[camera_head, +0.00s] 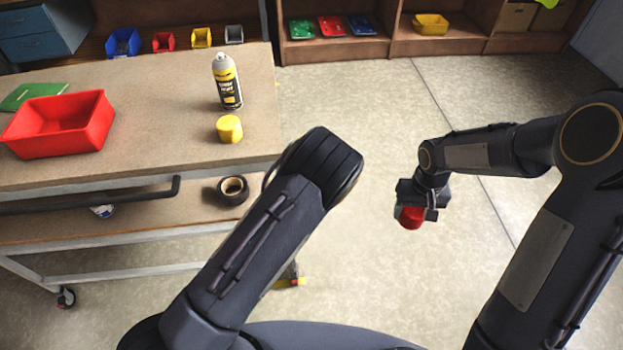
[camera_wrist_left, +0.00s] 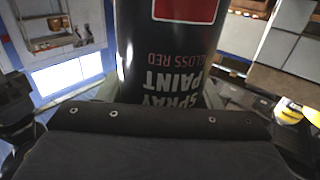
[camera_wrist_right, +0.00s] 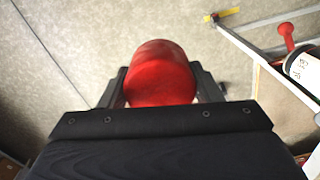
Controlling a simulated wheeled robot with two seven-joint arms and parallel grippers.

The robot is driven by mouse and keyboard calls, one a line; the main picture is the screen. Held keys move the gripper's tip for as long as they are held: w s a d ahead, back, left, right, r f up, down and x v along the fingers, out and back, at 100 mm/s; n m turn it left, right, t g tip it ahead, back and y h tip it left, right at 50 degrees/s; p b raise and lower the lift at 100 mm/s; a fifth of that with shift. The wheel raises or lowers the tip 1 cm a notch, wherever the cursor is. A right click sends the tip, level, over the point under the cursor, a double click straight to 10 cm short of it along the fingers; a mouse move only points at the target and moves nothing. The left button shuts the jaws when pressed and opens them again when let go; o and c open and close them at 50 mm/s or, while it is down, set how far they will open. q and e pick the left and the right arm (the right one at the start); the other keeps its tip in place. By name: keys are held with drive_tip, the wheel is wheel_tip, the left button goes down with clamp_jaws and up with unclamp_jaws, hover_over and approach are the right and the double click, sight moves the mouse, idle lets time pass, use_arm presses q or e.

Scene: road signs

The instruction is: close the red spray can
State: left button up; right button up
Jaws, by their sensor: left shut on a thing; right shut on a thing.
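In the head view my left arm hides this gripper and the can. A round red cap (camera_wrist_right: 160,72) is between the fingers of my right gripper (camera_wrist_right: 160,92), which is shut on it. In the head view the cap (camera_head: 411,220) hangs below my right gripper (camera_head: 420,203), over the floor and apart from the can.
The workbench (camera_head: 160,140) at left holds a red bin (camera_head: 60,125), a yellow-labelled can (camera_head: 227,85) and a yellow cap (camera_head: 229,129). Black tape (camera_head: 233,190) lies on its lower shelf. Back shelves (camera_head: 340,48) hold coloured trays. The floor (camera_head: 350,95) between bench and right arm looks clear.

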drive_tip(key=w+a+r+n, duration=0.1)
drive_tip(key=a+r, duration=0.3)
drive_tip(key=a, duration=0.4)
drive_tip(key=w+a+r+n, duration=0.2)
drive_tip(key=a+r, duration=0.3)
drive_tip(key=a, duration=0.4)
drive_tip(key=w+a+r+n, duration=0.1)
drive_tip(key=a+r, duration=0.4)
drive_tip(key=a, duration=0.3)
drive_tip(key=shift+w+a+r+n, duration=0.1)
drive_tip(key=shift+w+a+n, duration=0.1)
drive_tip(key=shift+n, duration=0.2)
drive_tip(key=shift+f, duration=2.05)
drive_tip(key=shift+f, duration=0.85)
drive_tip(key=shift+f, duration=0.65)
